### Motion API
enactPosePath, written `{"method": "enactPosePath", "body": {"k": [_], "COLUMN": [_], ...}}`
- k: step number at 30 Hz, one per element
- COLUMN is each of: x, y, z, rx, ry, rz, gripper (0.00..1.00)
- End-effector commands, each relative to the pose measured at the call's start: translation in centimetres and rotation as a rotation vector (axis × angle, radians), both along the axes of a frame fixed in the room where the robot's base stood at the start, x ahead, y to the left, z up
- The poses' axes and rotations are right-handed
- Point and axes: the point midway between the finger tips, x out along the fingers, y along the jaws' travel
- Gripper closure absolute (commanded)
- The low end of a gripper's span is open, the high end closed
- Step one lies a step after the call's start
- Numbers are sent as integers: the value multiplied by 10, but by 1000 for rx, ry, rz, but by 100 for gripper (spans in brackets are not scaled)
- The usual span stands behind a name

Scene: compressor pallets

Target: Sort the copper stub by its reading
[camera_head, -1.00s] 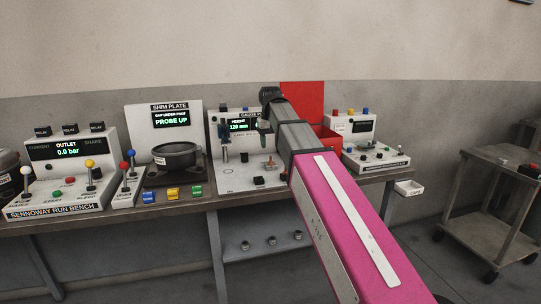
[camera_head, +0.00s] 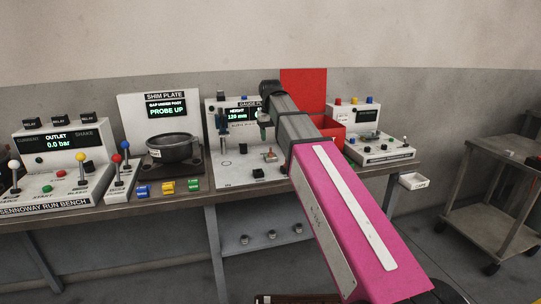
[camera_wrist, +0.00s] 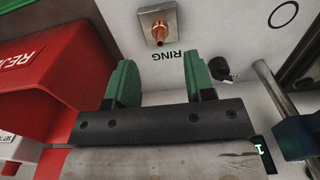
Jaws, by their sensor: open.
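The copper stub (camera_wrist: 158,27) stands in a grey block by the word RING in the wrist view. In the head view it is small on the gauge panel (camera_head: 228,180), at the block (camera_head: 269,156). My gripper (camera_wrist: 162,82) has its green fingers apart with nothing between them, short of the stub in the wrist view. In the head view my gripper (camera_head: 264,128) hangs above the panel. The gauge display (camera_head: 237,115) shows HEIGHT and about 120 mm; the digits are small. The red bin (camera_head: 331,131) stands right of the gauge; the wrist view shows its lettering, starting REJ, partly cut off.
A shim plate station (camera_head: 165,95) reads PROBE UP. A run bench (camera_head: 58,150) with levers is at the left. A white CAPS tray (camera_head: 412,181) hangs at the bench's right end. A cart (camera_head: 500,190) stands at the right.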

Motion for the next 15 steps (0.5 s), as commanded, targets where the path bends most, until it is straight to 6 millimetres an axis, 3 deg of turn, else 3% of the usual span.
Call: {"method": "enactPosePath", "body": {"k": [9, 15], "x": [-1, 0], "y": [0, 0], "z": [-41, -58], "rx": [0, 0], "ry": [1, 0], "rz": [0, 0], "gripper": [51, 51]}}
